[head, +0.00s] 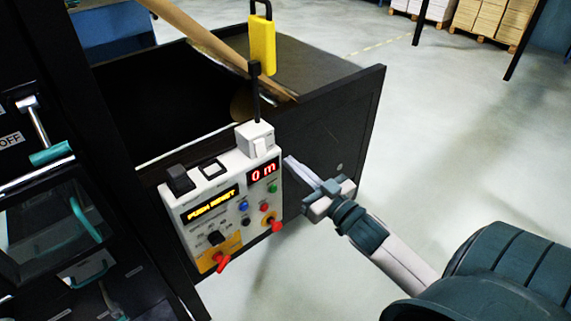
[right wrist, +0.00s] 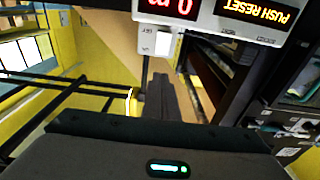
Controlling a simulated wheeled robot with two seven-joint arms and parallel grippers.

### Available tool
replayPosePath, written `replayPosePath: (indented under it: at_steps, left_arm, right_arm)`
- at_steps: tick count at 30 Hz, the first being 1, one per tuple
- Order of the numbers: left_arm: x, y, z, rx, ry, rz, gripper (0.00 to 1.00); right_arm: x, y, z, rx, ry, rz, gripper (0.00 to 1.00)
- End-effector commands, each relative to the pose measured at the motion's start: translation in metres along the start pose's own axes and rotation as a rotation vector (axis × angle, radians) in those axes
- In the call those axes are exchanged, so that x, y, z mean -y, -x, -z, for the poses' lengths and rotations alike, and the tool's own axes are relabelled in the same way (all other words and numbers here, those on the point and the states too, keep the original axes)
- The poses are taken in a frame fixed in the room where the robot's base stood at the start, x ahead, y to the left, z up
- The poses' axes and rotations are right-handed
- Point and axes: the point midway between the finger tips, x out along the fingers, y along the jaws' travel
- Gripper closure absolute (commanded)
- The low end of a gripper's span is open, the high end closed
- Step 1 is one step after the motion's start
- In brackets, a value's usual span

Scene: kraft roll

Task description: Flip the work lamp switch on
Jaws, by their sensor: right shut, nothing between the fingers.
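A white switch box (head: 254,138) sits on top of the control panel (head: 200,202), at its right end. It has a pale rocker (head: 261,146) on its front and a black stem rising from it. I cannot tell which way the rocker is tipped. In the right wrist view the box (right wrist: 146,40) and rocker (right wrist: 163,43) appear upside down, just beyond my fingertips. My right gripper (head: 288,160) is shut and empty, right of the panel and slightly below the box, apparently apart from it. It also shows in the right wrist view (right wrist: 164,78). My left gripper is out of view.
The panel has a red display (head: 262,176), a "PUSH RESET" display (head: 213,203), coloured buttons and red-handled knobs. A yellow block (head: 262,40) stands above the stem. A dark-walled bin (head: 335,130) lies behind.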

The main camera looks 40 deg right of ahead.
Motion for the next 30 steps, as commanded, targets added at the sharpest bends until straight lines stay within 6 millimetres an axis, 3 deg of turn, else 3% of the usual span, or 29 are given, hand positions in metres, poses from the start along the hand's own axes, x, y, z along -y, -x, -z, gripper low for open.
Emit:
replayPosePath:
  at_steps: [3, 10, 30]
  left_arm:
    - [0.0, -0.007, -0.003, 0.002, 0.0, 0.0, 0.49]
    - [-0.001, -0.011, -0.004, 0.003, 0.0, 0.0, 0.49]
    - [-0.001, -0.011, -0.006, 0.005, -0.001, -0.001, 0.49]
  right_arm:
    - [0.0, 0.018, 0.001, 0.002, 0.0, 0.0, 1.0]
    - [0.0, 0.033, 0.007, 0.0, 0.0, 0.0, 1.0]
    - [0.0, 0.035, 0.008, 0.001, 0.0, 0.0, 1.0]
